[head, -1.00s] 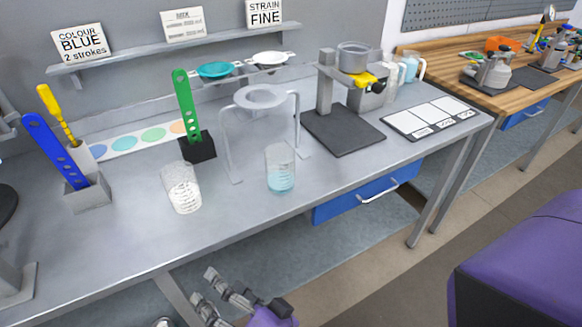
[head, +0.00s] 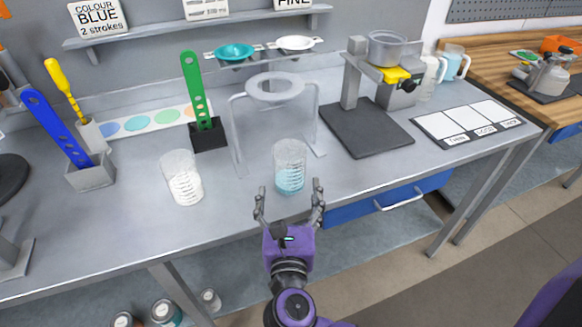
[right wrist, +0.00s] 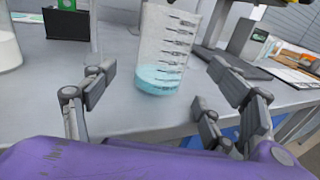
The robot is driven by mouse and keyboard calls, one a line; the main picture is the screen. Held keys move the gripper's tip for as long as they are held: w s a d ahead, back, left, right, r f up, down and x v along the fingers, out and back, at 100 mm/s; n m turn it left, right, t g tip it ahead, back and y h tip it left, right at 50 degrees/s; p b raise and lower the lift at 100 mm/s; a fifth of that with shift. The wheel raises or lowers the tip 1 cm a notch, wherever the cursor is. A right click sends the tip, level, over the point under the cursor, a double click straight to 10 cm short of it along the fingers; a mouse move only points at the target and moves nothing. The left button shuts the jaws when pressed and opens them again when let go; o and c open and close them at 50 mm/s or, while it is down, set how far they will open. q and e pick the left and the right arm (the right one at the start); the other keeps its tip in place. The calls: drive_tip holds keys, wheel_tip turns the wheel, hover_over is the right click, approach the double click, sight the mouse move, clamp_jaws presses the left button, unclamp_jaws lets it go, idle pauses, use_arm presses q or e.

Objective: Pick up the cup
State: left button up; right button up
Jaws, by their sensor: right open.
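A clear cup with pale blue liquid in its bottom (head: 290,168) stands upright near the table's front edge, in front of the clear stand. It also shows in the right wrist view (right wrist: 166,50), between and beyond my fingers. A second clear cup with white contents (head: 182,178) stands to its left. My right gripper (head: 290,192) is open and empty, just in front of the blue-liquid cup, its fingers spread to either side of it and apart from it. In the right wrist view the open fingers (right wrist: 158,78) flank the cup. My left gripper is not in view.
A clear stand with a ring (head: 275,88) is right behind the cup. A black block holding a green paddle (head: 208,135) is behind left. A dark plate with a metal pot stand (head: 366,128) is to the right. The grey table (head: 120,225) is clear at the front left.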

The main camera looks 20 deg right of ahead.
drive_tip(key=shift+x, duration=0.95)
drive_tip(key=x, duration=0.1)
drive_tip(key=p+x, duration=0.1)
drive_tip(key=x, duration=0.3)
drive_tip(key=shift+d+r+p, duration=0.1)
drive_tip(key=shift+r+p, duration=0.2)
drive_tip(key=shift+p, duration=0.05)
drive_tip(key=shift+w+d+f, duration=0.1)
drive_tip(key=shift+w, duration=0.05)
drive_tip(key=shift+c, duration=0.7)
drive_tip(key=c, duration=1.1)
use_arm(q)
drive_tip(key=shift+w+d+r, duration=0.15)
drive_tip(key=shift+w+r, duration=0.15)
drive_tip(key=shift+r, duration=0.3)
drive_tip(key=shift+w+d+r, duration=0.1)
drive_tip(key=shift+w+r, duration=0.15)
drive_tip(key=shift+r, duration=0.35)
use_arm(e)
drive_tip(key=shift+c, duration=0.2)
